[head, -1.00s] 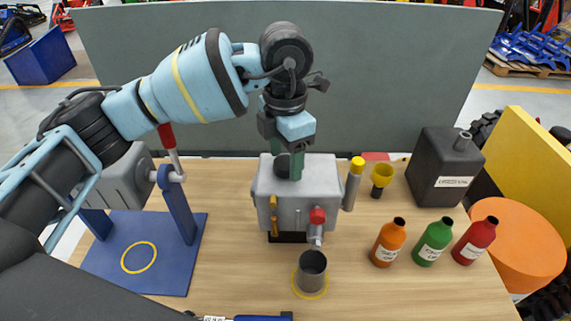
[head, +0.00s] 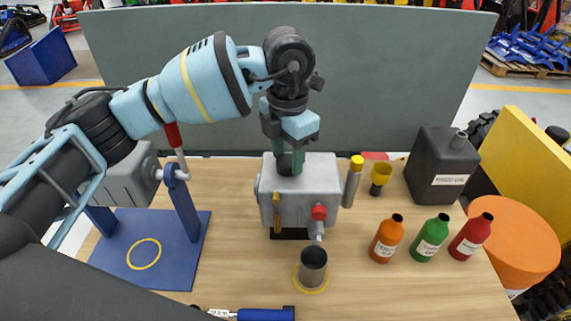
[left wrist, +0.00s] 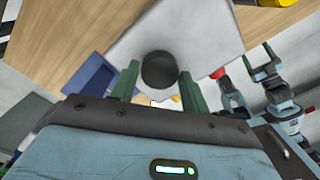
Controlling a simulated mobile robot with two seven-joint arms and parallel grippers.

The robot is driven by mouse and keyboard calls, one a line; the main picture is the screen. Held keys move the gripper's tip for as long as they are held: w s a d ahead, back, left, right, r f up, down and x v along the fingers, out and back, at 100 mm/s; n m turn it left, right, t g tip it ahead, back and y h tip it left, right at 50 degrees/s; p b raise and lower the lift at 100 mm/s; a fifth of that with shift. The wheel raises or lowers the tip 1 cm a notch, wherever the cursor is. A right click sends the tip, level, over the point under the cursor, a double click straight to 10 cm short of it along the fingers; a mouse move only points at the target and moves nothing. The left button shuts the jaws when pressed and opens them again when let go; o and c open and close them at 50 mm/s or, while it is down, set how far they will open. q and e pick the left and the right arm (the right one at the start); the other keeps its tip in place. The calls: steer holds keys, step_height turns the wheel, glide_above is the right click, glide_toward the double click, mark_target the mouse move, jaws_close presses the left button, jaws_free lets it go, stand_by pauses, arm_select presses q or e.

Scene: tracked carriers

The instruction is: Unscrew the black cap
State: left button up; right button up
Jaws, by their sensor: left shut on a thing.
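The black cap (head: 284,165) is on top of the grey metal box (head: 325,180), towards its back. My left gripper (head: 285,162) points down from above, with one green finger on each side of the cap. In the left wrist view the dark round cap (left wrist: 159,71) sits between the two green fingertips (left wrist: 157,79), over the pale box top (left wrist: 205,35). The left gripper is shut on the cap. The fingers hide part of the cap's side, and I cannot tell whether it touches the box. My right gripper is not in the head view.
A red-capped spout (head: 318,213) is on the box front, above a dark cup (head: 313,265). Orange (head: 386,238), green (head: 430,236) and red (head: 471,235) bottles stand right, before a black canister (head: 440,165). A blue stand (head: 182,205) is left. A grey panel (head: 390,80) stands behind.

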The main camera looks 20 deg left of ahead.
arm_select(q)
steer(key=n, duration=0.2)
steer(key=shift+n, duration=0.3)
steer(key=shift+c, duration=0.5)
steer(key=shift+n, duration=1.1)
steer(key=n, duration=0.3)
steer(key=shift+n, duration=0.3)
steer(key=shift+n, duration=0.7)
steer(key=n, duration=0.4)
steer(key=shift+f+n, duration=0.1)
steer(key=shift+n, duration=0.2)
steer(key=n, duration=0.3)
steer(key=shift+n, duration=0.3)
